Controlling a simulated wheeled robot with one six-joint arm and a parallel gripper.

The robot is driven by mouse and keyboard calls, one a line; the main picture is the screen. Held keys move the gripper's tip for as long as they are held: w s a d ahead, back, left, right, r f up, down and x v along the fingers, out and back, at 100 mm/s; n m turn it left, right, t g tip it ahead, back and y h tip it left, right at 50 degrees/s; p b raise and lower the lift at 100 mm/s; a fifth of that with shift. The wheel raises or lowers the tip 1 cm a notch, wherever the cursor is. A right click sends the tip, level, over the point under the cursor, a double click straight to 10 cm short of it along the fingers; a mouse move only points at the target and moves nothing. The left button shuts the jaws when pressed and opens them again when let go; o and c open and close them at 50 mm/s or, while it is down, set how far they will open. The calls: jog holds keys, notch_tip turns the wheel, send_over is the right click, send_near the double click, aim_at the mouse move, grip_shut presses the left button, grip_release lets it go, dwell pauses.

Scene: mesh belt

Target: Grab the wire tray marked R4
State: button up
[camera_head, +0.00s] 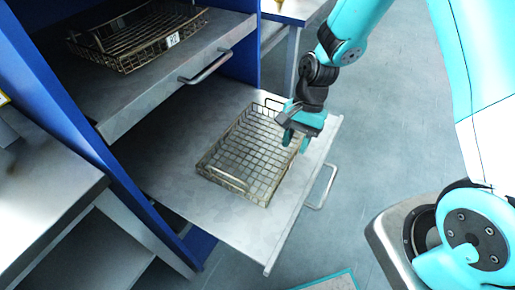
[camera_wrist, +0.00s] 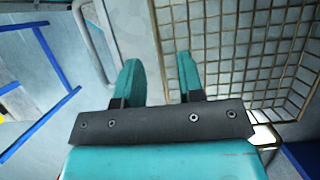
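A wire mesh tray (camera_head: 250,152) lies flat on the lower pulled-out shelf (camera_head: 172,178), with a raised wire handle at each end. I can read no mark on it in the head view. My gripper (camera_head: 296,141) is open and empty over its right side, near the far end. In the wrist view, the tray mesh (camera_wrist: 240,45) is on the right, and the open gripper fingers (camera_wrist: 158,76) show beside its edge. A small pale patch (camera_wrist: 263,136) there is partly hidden by my gripper. I cannot tell whether the fingers touch the tray.
Another wire tray (camera_head: 125,55) sits on the upper shelf (camera_head: 105,103), with a white label (camera_head: 173,40) too small to read surely. The shelves have bar handles (camera_head: 322,187) at their front edges. A blue frame post (camera_head: 75,115) stands left.

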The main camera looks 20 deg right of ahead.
aim_at(292, 157)
jog(key=x, duration=0.5)
jog(key=shift+s+r, duration=0.1)
grip_shut()
jog(key=shift+r, duration=0.1)
